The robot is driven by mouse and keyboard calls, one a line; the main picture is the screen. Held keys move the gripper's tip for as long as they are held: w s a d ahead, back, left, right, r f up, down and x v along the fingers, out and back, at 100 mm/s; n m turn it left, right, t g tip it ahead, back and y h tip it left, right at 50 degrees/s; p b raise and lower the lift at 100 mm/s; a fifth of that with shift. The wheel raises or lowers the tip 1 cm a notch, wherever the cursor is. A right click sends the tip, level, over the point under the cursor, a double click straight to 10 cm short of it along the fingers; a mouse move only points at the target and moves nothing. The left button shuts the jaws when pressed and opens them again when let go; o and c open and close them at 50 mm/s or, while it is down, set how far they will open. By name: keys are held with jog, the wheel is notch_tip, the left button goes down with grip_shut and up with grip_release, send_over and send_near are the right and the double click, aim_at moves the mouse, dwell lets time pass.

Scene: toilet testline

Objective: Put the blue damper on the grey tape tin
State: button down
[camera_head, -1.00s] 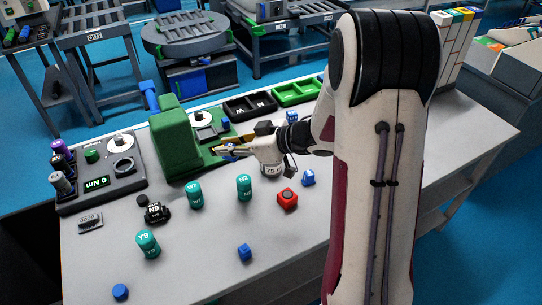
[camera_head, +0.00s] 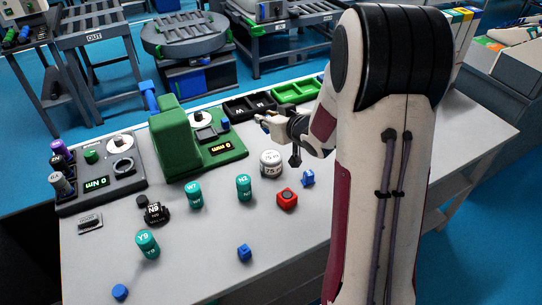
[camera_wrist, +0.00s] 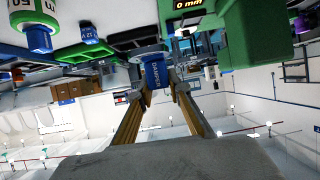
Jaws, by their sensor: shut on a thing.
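The blue damper (camera_wrist: 154,74), with its name printed on its side, is pinched between the fingertips of my gripper (camera_wrist: 157,88) in the wrist view. In the head view my gripper (camera_head: 260,119) is above the back of the bench, to the right of the green gauge, and points left; the damper is too small to make out there. The grey tape tin (camera_head: 270,163), a light grey cylinder marked 75, stands upright on the bench, nearer than my gripper and apart from it. Its top is bare.
The green gauge (camera_head: 215,160) reads 0 mm. Teal cylinders (camera_head: 244,187) and a red block (camera_head: 287,199) stand near the tin, with a small blue part (camera_head: 308,179) at its right. A black tray (camera_head: 250,106) and green tray (camera_head: 297,91) lie behind.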

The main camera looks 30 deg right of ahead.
jog(key=shift+s+d+f+m+h, duration=0.15)
jog(key=shift+d+f+m+h, duration=0.2)
jog(key=shift+d, duration=0.2)
send_over(270, 155)
jog(key=shift+f, duration=2.9)
jog(key=shift+f, duration=0.1)
jog(key=shift+f, duration=2)
jog(key=shift+f, duration=0.1)
jog(key=c, duration=1.9)
grip_release()
